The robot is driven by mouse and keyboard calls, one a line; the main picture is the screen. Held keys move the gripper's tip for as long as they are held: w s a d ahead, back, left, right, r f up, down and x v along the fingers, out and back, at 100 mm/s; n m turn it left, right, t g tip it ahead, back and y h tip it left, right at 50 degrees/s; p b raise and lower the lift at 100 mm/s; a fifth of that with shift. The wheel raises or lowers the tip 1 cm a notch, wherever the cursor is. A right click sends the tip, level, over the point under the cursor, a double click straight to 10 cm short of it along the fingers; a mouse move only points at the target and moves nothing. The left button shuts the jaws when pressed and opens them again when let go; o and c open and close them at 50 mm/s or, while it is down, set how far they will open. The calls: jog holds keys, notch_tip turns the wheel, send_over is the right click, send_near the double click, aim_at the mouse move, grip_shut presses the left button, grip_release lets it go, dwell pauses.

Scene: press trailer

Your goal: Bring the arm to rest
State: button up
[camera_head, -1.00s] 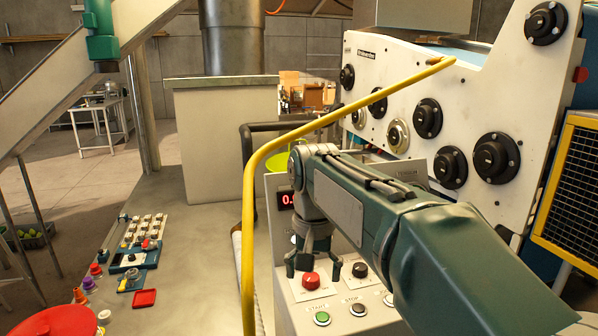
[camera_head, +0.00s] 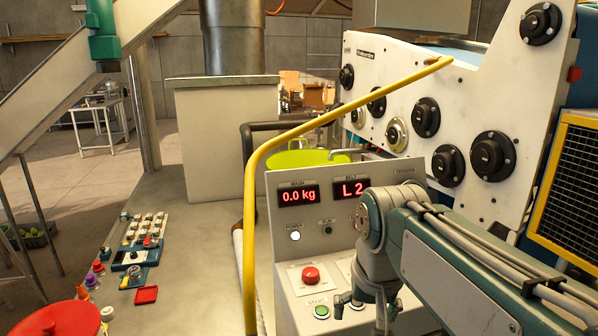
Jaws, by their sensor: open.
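My gripper (camera_head: 358,314) is open and hangs low in front of the control panel (camera_head: 375,165), over its lower row of buttons near the green START button (camera_head: 321,311). Nothing shows between its fingers. My arm comes in from the lower right and covers the right part of the panel. A white lamp (camera_head: 295,236) is lit under the left display. The red button (camera_head: 311,275) sits left of my wrist. The black knob and the STOP button are hidden behind my arm.
A yellow handrail (camera_head: 247,240) rises just left of the panel. The white press (camera_head: 440,95) with black knobs stands behind. A green-yellow bowl (camera_head: 300,158) is behind the panel. Button boxes (camera_head: 140,245) and a red tray (camera_head: 146,295) lie on the left surface.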

jog(key=s+d+f+t, duration=0.1)
jog(key=s+d+f, duration=0.1)
jog(key=s, duration=0.3)
jog(key=s+d+f+t, duration=0.2)
jog(key=s+d+f, duration=0.1)
jog(key=s+f, duration=0.2)
jog(key=shift+s+d+n, duration=0.3)
jog(key=shift+s+n, duration=0.1)
jog(key=shift+c, duration=0.3)
dwell(0.9)
